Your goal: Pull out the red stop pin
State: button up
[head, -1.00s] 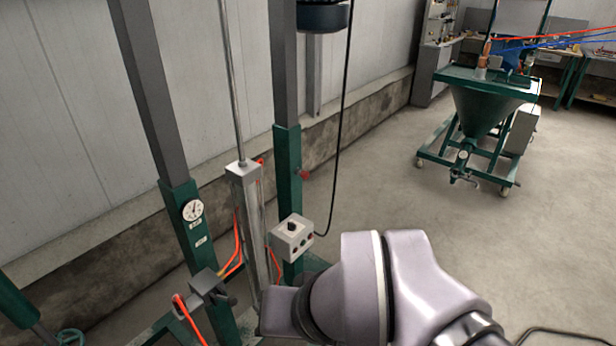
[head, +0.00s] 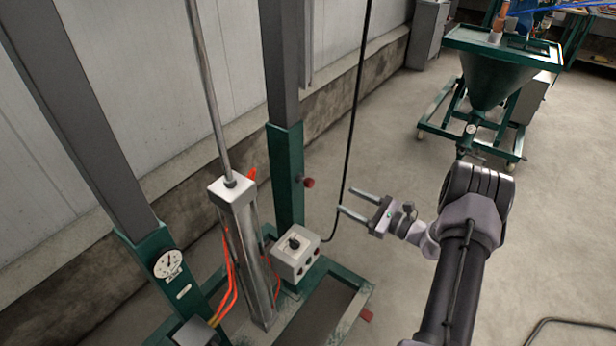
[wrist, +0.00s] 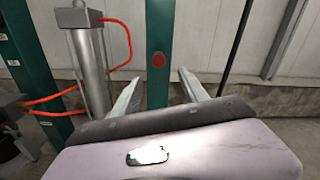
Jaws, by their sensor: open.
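The red stop pin (head: 309,182) sticks out of the right side of the right green post (head: 286,165) in the head view. In the wrist view its round red end (wrist: 158,60) faces me on the green post, between and beyond my fingers. My gripper (head: 354,205) is open and empty, to the right of the pin and apart from it, with its two fingers pointing left toward the post. In the wrist view the open fingers (wrist: 160,90) stand on either side of the post, below the pin's end.
A grey control box (head: 296,252) with a black knob sits low beside the post. A black cable (head: 355,110) hangs between post and gripper. A metal cylinder (head: 240,240) with red hoses stands left. A green hopper cart (head: 495,85) stands at the back right.

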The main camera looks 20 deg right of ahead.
aim_at(313, 184)
jog(key=b+x, duration=0.3)
jog(key=x, duration=1.2)
jog(key=shift+a, duration=0.25)
grip_shut()
jog(key=shift+s, duration=0.1)
dwell(0.4)
